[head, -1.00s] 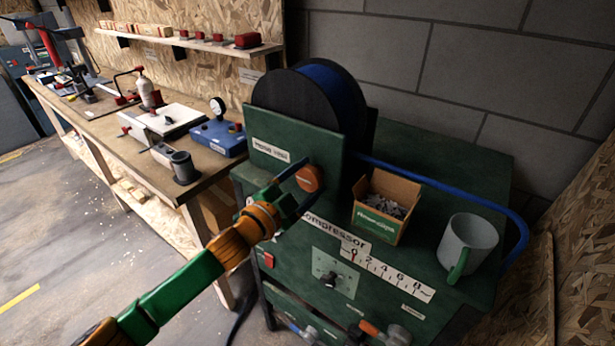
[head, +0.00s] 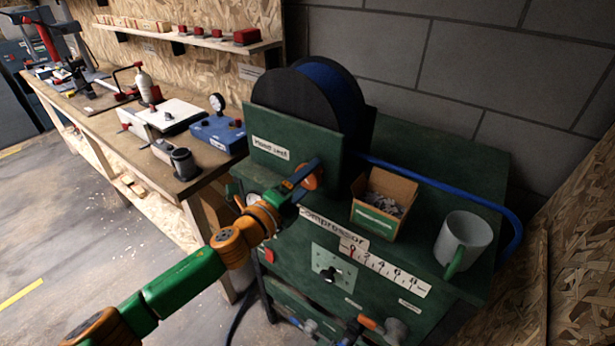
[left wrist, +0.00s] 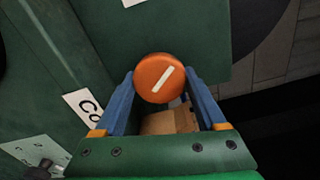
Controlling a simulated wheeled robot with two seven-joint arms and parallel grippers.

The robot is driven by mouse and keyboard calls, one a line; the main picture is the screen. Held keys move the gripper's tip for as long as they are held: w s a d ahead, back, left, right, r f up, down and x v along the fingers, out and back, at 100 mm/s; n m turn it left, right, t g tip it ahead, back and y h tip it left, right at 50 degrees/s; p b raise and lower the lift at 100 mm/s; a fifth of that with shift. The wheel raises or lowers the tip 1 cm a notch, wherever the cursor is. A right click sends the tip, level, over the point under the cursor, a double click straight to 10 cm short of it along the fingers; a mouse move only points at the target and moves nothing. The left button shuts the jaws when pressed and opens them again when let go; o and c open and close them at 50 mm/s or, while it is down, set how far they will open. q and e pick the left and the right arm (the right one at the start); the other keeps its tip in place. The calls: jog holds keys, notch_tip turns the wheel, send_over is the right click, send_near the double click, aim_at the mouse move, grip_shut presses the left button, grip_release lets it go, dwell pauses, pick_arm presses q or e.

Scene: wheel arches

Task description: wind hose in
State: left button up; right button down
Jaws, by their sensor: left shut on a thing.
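The hose reel (head: 283,104) has black flanges and stands on a green compressor cabinet, with blue hose (head: 325,78) wound on it. A free run of blue hose (head: 440,184) leaves the reel to the right along the cabinet top and bends down behind the mug. The round orange knob (head: 313,176) is on the green panel labelled for the reel. It also shows in the left wrist view (left wrist: 159,78), its white mark slanted. My left gripper (head: 304,177) is shut on the knob, a blue finger on either side. My right gripper is not seen.
An open cardboard box (head: 383,204) of small grey pieces and a grey mug (head: 465,240) with a green handle stand on the cabinet top, close to the hose. A workbench (head: 130,125) with tools is at left. The floor at lower left is clear.

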pick_arm(q)
jog(key=shift+m, duration=1)
jog(key=o, duration=1.3)
jog(key=shift+a, duration=0.1)
jog(key=v, duration=0.7)
jog(key=shift+b, duration=0.3)
jog(key=shift+f, duration=0.1)
